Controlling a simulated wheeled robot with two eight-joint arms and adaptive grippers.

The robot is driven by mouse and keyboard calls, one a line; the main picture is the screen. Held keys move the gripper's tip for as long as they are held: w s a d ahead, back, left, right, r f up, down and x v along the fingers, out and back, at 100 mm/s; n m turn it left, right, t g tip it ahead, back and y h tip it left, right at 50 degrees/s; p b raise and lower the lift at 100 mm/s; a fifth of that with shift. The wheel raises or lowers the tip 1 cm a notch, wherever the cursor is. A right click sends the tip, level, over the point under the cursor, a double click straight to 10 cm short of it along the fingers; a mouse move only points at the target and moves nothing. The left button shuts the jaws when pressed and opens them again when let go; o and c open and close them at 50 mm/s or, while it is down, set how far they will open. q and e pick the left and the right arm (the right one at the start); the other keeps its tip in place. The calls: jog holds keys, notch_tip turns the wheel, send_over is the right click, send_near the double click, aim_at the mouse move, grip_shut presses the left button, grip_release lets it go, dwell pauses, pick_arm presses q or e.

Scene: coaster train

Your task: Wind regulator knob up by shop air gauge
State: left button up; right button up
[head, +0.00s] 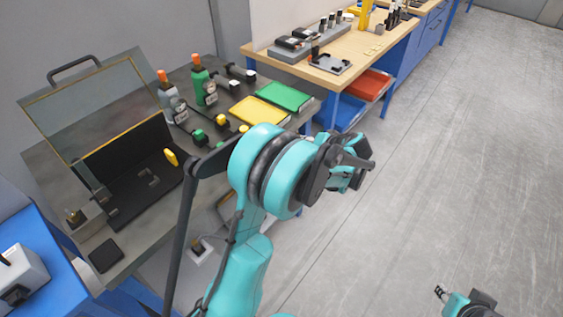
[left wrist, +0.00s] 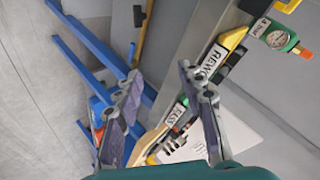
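Two upright regulators stand at the back of the grey bench, a grey one (head: 168,98) and a green one (head: 203,88), each with an orange knob on top and a round gauge on its front. I cannot read which one is shop air. In the left wrist view a green regulator (left wrist: 275,36) with a white-faced gauge and an orange knob (left wrist: 305,54) lies at the upper right, away from my fingers. My left gripper (left wrist: 159,75) is open and empty; in the head view it (head: 350,168) is right of the bench, partly hidden by its arm. My right gripper (head: 442,293) is low over the floor, too small to judge.
An open case (head: 140,190) with a raised clear lid fills the bench's left. A wooden bench (head: 370,50) with red and blue bins stands beyond. The floor at right is clear.

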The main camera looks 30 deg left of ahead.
pick_arm(q)
jog(key=w+a+f+n+g+y, duration=0.1)
jog(key=a+f+n+y, duration=0.2)
jog(key=f, duration=0.6)
jog(key=w+a+f+n+g+y, duration=0.1)
jog(key=f+n+y, duration=0.1)
jog(key=f+y, duration=0.5)
jog(key=a+f+h, duration=0.2)
jog(key=a, duration=0.5)
jog(key=shift+w+a+f+g, duration=0.2)
jog(key=shift+w+a+g, duration=0.1)
jog(key=shift+a, duration=0.1)
grip_shut()
